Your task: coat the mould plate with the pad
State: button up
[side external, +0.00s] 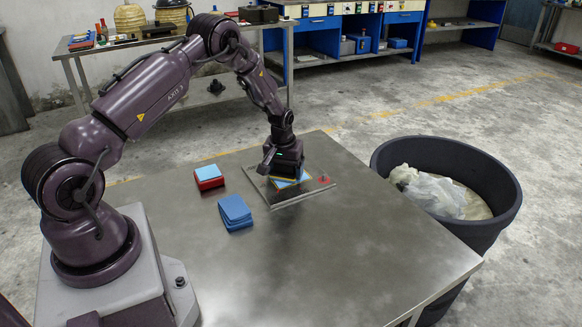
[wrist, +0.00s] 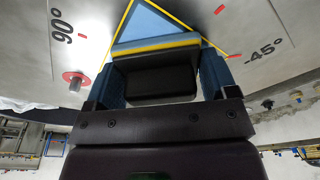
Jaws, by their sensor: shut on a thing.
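The mould plate (side external: 268,191) is a flat grey metal plate on the table. In the wrist view the plate (wrist: 215,28) carries "90°" and "-45°" marks and a yellow outline around a blue area (wrist: 148,24). My gripper (side external: 284,166) is over the plate, pointing down. It is shut on the pad (wrist: 155,82), a dark block with a blue and yellow layer along its far edge, held between the two fingers. The pad is low over the outlined area; I cannot tell whether it touches. Gripper and pad hide part of the outline.
A red pin (side external: 324,179) stands at the plate's right end. A red box with a light-blue top (side external: 208,177) and a stack of blue cloths (side external: 235,212) lie left of the plate. A black bin (side external: 440,215) stands beyond the table's right edge. The table's front is clear.

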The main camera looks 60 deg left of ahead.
aim_at(275, 175)
jog(key=shift+s, duration=1.6)
jog(key=shift+w+f, duration=0.1)
jog(key=shift+w, duration=4.25)
jog(key=shift+r, duration=3.55)
